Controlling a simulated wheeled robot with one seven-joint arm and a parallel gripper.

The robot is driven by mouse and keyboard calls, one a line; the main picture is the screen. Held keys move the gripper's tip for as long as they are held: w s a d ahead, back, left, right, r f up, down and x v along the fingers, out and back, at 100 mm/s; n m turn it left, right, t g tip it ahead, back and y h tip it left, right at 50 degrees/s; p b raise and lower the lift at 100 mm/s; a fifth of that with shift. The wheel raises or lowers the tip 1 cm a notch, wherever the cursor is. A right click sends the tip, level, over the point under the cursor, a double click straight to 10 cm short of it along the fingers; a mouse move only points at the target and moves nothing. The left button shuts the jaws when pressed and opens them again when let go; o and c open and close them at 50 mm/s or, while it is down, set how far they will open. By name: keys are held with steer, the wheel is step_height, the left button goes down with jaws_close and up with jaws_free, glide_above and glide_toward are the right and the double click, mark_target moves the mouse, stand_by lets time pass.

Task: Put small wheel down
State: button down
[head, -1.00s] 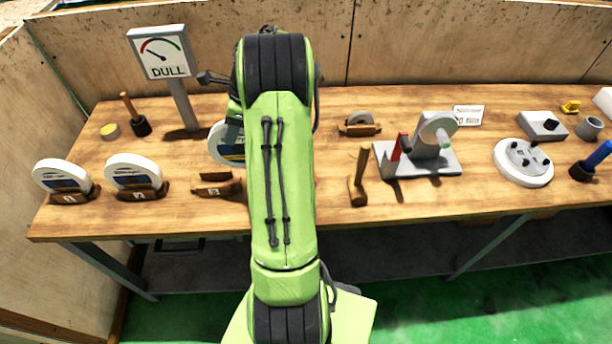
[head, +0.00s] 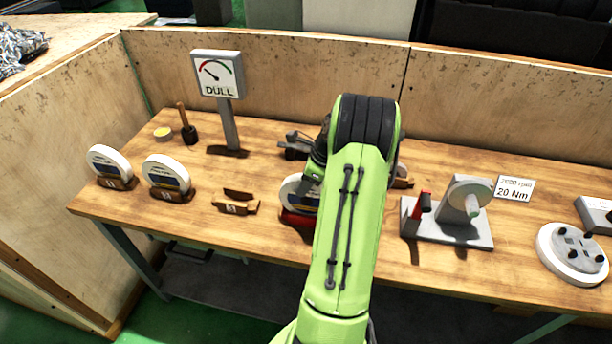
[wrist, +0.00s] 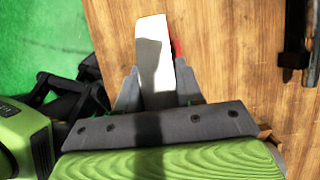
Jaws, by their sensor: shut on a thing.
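My gripper (wrist: 156,82) is shut on a white wheel (wrist: 152,45), seen edge-on between its fingers in the wrist view. In the head view this wheel (head: 293,189) shows a blue label, and my arm hides its right side. A red holder (head: 297,219) is directly below it, partly hidden by my arm. The wheel looks down at the holder, but I cannot tell whether it is seated. Red (wrist: 174,47) also shows beside the wheel in the wrist view.
An empty wooden holder (head: 236,207) stands left of the held wheel. Two labelled wheels (head: 109,161) (head: 166,174) sit in holders further left. The DULL gauge (head: 217,76) stands behind. A grey fixture with a red handle (head: 422,203) is on the right.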

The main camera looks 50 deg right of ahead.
steer(key=shift+x, duration=0.85)
steer(key=shift+s+d, duration=0.15)
steer(key=c, duration=0.7)
jaws_free()
steer(key=shift+f, duration=0.15)
